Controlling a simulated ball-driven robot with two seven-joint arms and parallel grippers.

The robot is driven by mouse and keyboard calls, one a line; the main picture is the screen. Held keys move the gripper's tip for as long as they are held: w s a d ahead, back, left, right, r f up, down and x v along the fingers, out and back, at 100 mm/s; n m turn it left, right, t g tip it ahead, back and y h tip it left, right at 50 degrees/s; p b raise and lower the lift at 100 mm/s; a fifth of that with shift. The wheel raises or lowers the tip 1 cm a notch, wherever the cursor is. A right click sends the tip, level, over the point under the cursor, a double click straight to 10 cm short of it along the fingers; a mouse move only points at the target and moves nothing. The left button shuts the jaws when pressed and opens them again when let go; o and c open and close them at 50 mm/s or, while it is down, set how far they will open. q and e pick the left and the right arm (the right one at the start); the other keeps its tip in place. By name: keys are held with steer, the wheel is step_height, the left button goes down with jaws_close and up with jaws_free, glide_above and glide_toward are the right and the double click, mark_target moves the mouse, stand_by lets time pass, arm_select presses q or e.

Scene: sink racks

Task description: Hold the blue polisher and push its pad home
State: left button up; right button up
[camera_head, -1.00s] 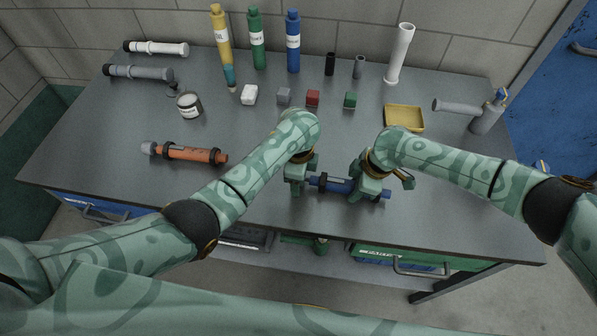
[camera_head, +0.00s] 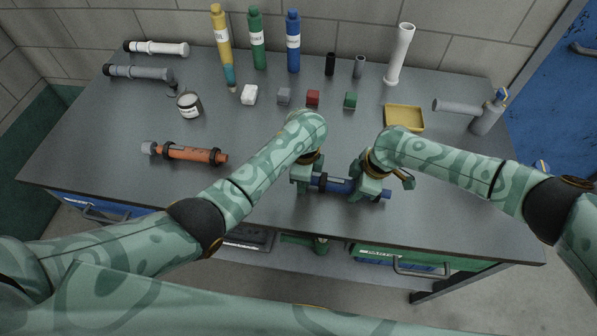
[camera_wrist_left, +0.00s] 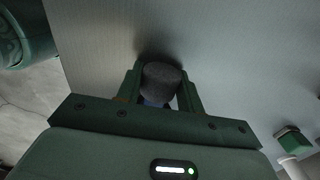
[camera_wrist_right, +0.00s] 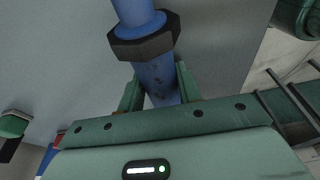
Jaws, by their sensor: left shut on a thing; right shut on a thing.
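The blue polisher (camera_head: 338,186) lies level near the front edge of the bench, with a black collar around its body in the right wrist view (camera_wrist_right: 145,38). My right gripper (camera_head: 368,186) is shut around its blue body (camera_wrist_right: 158,82). My left gripper (camera_head: 303,180) is at the polisher's left end, shut on the dark grey round pad (camera_wrist_left: 163,82) in the left wrist view. A bit of blue shows just below the pad there. The fingers hide the joint, so I cannot tell how far the pad sits on the polisher.
An orange tool (camera_head: 190,153) lies to the left. Behind are a labelled jar (camera_head: 189,105), several small blocks including a red one (camera_head: 313,98), a yellow tray (camera_head: 404,118) and a grey tool (camera_head: 485,118). Bottles stand along the back.

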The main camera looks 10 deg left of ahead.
arm_select(q)
steer(key=o, duration=0.9)
steer(key=shift+r, duration=3.55)
arm_select(e)
steer(key=o, duration=1)
